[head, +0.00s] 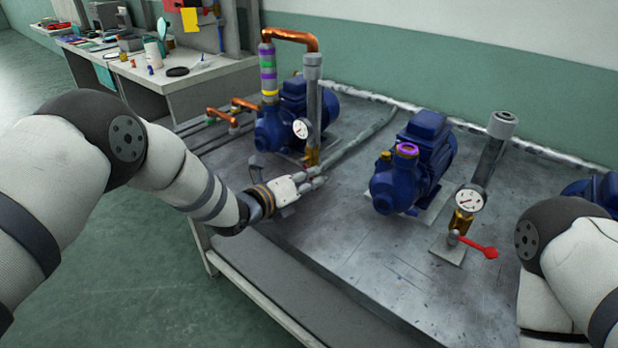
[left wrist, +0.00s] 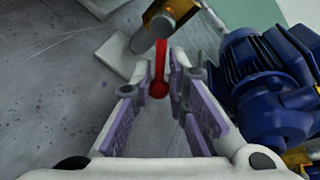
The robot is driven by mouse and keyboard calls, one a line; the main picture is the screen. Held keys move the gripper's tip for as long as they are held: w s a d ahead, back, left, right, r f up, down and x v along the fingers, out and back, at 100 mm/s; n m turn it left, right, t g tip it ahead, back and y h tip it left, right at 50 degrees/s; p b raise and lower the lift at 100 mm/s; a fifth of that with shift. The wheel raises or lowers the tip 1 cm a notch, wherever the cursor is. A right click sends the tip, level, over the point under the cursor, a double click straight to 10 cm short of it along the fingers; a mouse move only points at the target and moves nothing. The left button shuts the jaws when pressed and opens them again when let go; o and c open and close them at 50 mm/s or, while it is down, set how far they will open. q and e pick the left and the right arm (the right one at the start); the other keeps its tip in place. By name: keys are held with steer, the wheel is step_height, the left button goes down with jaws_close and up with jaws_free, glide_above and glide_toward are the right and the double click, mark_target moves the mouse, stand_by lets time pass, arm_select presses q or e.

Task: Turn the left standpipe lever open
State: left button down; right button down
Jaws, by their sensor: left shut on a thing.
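The left standpipe (head: 313,92) is a grey upright pipe with a round white gauge (head: 300,128) and a brass valve (head: 312,157) at its foot. My left gripper (head: 318,176) is at that foot and hides the lever in the head view. In the left wrist view, the red lever (left wrist: 160,62) runs from the brass valve (left wrist: 167,14) to a round red end. My left gripper (left wrist: 167,96) is shut on the lever near that end, between its purple-grey pads. My right gripper is out of view; only my right arm shows.
A second standpipe (head: 491,152) with a gauge and a red lever (head: 478,246) stands to the right. Blue pumps (head: 417,163) stand beside the standpipes on the metal table (head: 350,270). A cluttered bench (head: 190,80) is at the back left.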

arm_select(q)
steer(key=shift+s+f+m, duration=0.1)
steer(key=shift+f+m, duration=0.15)
steer(key=shift+m, duration=0.35)
steer(key=shift+a+f, duration=0.1)
steer(key=shift+f, duration=0.05)
steer(key=c, duration=1.5)
jaws_free()
steer(key=shift+c, duration=0.2)
steer(key=v, duration=1.2)
steer(key=shift+c, duration=0.2)
